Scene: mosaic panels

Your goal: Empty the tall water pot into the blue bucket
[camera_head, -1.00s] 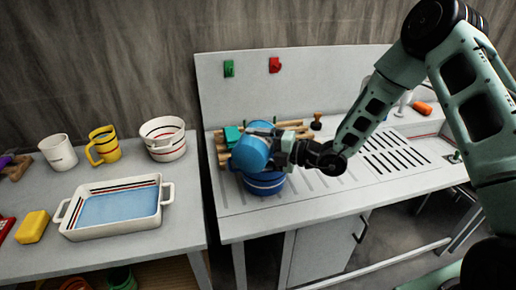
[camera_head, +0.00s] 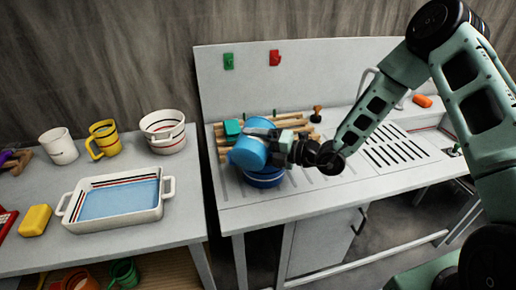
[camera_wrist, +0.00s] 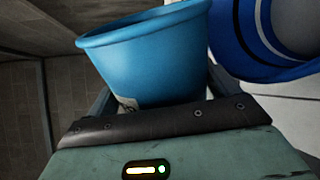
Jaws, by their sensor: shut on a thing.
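My gripper (camera_head: 278,147) is shut on a light blue pot (camera_head: 247,154) and holds it tilted above the sink unit. In the wrist view the pot (camera_wrist: 150,60) fills the space beyond my gripper's jaws, and its inside is hidden. The dark blue bucket (camera_head: 265,181) stands upright on the ribbed drainboard, directly below the pot and partly covered by it. In the wrist view the bucket (camera_wrist: 232,40) shows at the upper right with a white stripe, close to the pot. No stream of water is visible, and I cannot tell how much is in either.
A wooden rack (camera_head: 221,154) with a teal block (camera_head: 232,128) stands behind the bucket. On the left table are a white tray (camera_head: 70,213) with blue water, a striped white pot (camera_head: 166,143), a yellow mug (camera_head: 104,146), a white mug (camera_head: 61,150) and a yellow block (camera_head: 34,220).

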